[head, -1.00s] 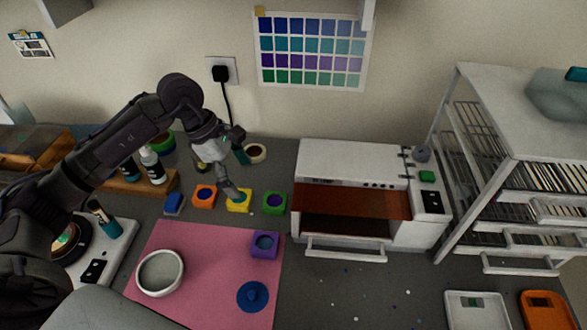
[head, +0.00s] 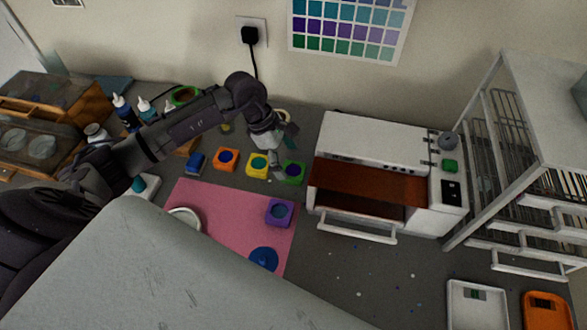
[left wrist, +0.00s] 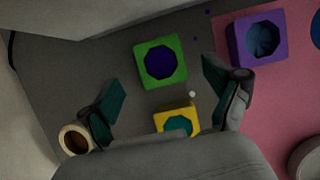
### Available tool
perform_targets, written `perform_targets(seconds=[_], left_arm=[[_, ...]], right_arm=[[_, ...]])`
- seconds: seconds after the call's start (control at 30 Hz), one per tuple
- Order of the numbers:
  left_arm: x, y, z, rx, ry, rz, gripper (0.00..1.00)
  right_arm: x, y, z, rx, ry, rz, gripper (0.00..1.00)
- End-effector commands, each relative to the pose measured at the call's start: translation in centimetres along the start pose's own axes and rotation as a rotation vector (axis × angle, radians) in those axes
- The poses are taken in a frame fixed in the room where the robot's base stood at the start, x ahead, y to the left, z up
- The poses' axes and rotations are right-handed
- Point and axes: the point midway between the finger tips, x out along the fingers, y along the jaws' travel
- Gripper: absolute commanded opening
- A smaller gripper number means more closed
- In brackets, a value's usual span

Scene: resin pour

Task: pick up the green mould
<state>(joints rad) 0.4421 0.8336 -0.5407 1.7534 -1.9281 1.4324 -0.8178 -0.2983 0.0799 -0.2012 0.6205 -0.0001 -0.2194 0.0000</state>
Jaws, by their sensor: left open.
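The green mould (head: 293,172) is a square block with a dark blue-purple cavity. It sits on the grey worktop at the right end of a row of moulds, left of the white oven. In the left wrist view the green mould (left wrist: 160,62) lies ahead of the fingertips, between their lines and not touched. My left gripper (head: 285,153) is open and empty, above the worktop close to the green and yellow moulds. In the left wrist view its two dark green finger pads (left wrist: 163,84) are spread wide. My right gripper is not in view.
The yellow mould (head: 258,165) is beside the green one, with orange (head: 226,159) and blue (head: 195,161) moulds further left. A purple mould (head: 279,212) sits on the pink mat (head: 225,230). The white oven (head: 372,140) stands close on the right. A tape roll (left wrist: 76,139) is near one finger.

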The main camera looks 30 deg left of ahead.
Motion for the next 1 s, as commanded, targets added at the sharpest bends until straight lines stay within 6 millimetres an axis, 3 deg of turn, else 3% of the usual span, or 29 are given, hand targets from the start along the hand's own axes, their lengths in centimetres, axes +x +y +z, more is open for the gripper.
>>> perform_targets(seconds=[0.1, 0.23, 0.53, 0.9, 1.0], left_arm=[[1.5, -0.3, 0.1, -0.003, -0.001, -0.007, 0.9], [3.3, -0.1, 0.1, -0.001, -0.001, -0.004, 0.9], [3.9, -0.1, -0.1, 0.001, 0.0, -0.001, 0.88], [3.9, -0.1, -0.1, 0.001, 0.0, -0.001, 0.26], [3.8, -0.1, -0.1, 0.001, -0.001, -0.001, 0.26]], right_arm=[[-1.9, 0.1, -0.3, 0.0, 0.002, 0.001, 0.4], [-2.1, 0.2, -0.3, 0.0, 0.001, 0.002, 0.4], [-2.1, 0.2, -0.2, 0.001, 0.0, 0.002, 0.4], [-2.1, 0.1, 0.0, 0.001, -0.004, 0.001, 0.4], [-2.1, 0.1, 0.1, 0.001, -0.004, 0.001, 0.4]])
